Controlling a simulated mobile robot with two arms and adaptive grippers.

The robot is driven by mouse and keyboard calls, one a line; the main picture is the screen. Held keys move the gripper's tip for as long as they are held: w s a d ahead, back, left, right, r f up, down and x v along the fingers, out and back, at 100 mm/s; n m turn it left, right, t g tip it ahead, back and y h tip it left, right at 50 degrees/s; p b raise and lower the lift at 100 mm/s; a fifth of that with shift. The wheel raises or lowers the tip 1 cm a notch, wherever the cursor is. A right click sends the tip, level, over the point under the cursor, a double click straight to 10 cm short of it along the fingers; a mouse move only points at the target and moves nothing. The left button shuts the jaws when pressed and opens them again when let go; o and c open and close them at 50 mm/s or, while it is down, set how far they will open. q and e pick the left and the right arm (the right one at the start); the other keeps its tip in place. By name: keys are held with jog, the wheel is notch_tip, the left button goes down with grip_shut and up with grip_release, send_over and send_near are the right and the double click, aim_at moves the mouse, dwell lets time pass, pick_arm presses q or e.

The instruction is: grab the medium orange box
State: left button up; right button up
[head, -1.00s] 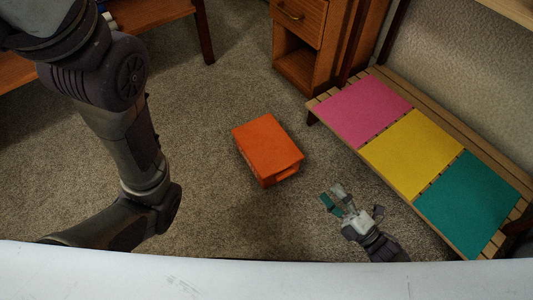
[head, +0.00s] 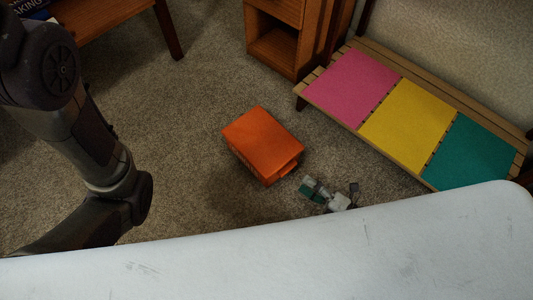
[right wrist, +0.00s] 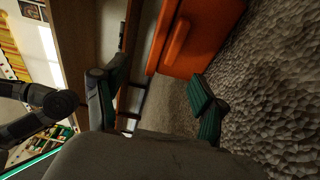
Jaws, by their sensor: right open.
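An orange box (head: 262,142) sits on the carpet in the middle of the head view, with a handle on its right end. It is the only orange box that shows. It also fills the top middle of the right wrist view (right wrist: 205,30), with its handle facing the gripper. My right gripper (head: 328,191) is open and empty, low beside the box's handle end. In the right wrist view its fingers (right wrist: 157,97) are spread wide, with the box beyond them and not between them. My left arm shows at the left of the head view, but its gripper does not.
A low slatted bench (head: 372,147) with pink, yellow and teal mats stands at the right. A wooden cabinet (head: 283,45) is behind the box, and a wooden table (head: 100,15) is at the upper left. Bare carpet (head: 170,150) lies left of the box.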

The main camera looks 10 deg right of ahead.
aim_at(280, 170)
jog(key=shift+x, duration=0.8)
jog(key=b+x, duration=0.1)
jog(key=x, duration=0.1)
jog(key=f+b+x, duration=0.1)
jog(key=b+x, duration=0.1)
jog(key=shift+a+b, duration=0.1)
jog(key=shift+b, duration=0.2)
jog(key=shift+w+a+r, duration=0.15)
jog(key=shift+w+a, duration=0.25)
jog(key=shift+a, duration=0.05)
grip_shut()
jog(key=shift+r, duration=0.2)
